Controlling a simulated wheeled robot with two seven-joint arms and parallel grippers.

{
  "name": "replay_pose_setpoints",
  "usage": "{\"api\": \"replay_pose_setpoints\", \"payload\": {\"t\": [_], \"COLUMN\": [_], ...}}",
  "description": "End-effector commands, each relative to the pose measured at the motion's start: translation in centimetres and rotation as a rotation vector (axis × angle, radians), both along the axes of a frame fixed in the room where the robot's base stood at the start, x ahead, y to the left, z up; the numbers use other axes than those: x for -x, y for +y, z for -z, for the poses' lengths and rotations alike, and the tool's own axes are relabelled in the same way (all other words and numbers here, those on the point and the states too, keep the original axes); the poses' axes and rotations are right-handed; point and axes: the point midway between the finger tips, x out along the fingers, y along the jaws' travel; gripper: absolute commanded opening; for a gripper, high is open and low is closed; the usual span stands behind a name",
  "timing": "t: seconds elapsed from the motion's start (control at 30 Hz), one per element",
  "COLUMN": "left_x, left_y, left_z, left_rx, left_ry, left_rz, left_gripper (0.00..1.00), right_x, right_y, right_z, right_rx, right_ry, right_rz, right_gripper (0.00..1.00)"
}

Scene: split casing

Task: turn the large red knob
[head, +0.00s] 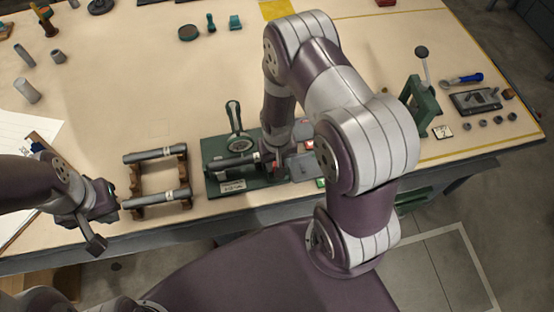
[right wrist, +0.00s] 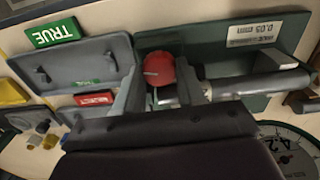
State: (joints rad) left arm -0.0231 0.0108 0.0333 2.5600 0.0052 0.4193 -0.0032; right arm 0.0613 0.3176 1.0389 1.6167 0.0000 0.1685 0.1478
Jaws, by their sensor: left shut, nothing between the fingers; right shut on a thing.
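The large red knob (right wrist: 160,69) shows in the right wrist view, round with a pale line across its face. My right gripper (right wrist: 163,82) is shut on it, one finger on each side. In the head view my right arm covers most of this gripper and the knob. The knob belongs to a green fixture (head: 217,183) that carries a dark rod with a grey end, a dial gauge (head: 234,111) and a label reading 0.05 mm (right wrist: 267,31). My left gripper (head: 118,203) is shut and empty, beside a wooden rack (head: 136,179) at the left.
Grey bars lie across the rack. Grey trays (right wrist: 90,62) with a green TRUE sign (right wrist: 53,33) and a red sign (right wrist: 94,99) stand beside the fixture. A green lever press (head: 416,104) and a blue-handled tool (head: 468,78) are at the right. The table's middle back is mostly clear.

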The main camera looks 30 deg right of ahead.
Motion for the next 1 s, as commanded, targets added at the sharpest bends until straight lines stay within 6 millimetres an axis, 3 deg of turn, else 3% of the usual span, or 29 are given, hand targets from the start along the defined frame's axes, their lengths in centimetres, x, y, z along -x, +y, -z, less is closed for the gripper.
{"api": "replay_pose_setpoints", "payload": {"t": [0.5,1.0], "left_x": [0.00,0.00], "left_y": [0.00,0.00], "left_z": [-0.43,-0.47], "left_rx": [0.000,0.000], "left_ry": [0.000,0.000], "left_rz": [0.000,0.000], "left_gripper": [0.00,0.00], "right_x": [0.01,0.01], "right_y": [-0.02,-0.02], "right_z": [-0.14,-0.13], "right_rx": [0.000,0.001], "right_ry": [0.001,0.001], "right_rz": [0.329,0.395], "right_gripper": [0.09,0.09]}}
